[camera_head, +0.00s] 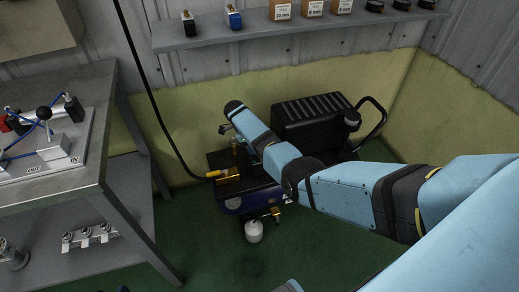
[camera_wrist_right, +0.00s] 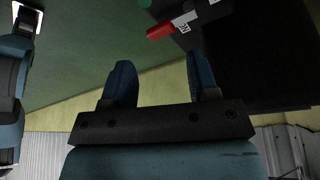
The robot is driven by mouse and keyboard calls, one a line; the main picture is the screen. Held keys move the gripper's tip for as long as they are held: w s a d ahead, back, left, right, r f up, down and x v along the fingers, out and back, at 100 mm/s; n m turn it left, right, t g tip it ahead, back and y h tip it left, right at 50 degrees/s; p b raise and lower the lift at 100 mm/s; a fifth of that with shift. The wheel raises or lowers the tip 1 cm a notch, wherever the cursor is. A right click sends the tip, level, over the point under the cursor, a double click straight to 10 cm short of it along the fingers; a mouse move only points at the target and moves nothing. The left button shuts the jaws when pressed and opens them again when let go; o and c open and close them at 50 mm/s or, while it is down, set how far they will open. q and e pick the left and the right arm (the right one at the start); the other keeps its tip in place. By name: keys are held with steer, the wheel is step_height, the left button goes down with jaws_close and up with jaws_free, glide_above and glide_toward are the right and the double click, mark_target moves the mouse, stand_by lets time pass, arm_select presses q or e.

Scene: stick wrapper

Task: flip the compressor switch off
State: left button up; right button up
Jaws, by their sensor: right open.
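The compressor (camera_head: 312,118), with a black ribbed cover, stands on the floor against the back wall in the head view. My right arm reaches across it from the right and hides part of it. The switch shows in the right wrist view as a red lever (camera_wrist_right: 160,32) on a black box (camera_wrist_right: 200,14) with a white label. My right gripper (camera_wrist_right: 160,63) is open, with nothing between its fingers. The red lever lies just beyond the fingertips, between their lines, apart from them in the picture. Its exact distance is unclear. My left gripper is not in view.
A metal workbench (camera_head: 75,75) with a fixture plate stands at the left. A black hose (camera_head: 153,100) runs down to a brass fitting.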

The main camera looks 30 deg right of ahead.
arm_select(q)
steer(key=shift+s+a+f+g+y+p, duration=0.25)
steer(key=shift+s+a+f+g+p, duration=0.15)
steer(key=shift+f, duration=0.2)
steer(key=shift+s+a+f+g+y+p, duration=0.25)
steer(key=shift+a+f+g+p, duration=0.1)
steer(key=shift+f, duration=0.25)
arm_select(e)
steer(key=v, duration=0.7)
steer(key=shift+r, duration=0.25)
steer(key=shift+w, duration=0.1)
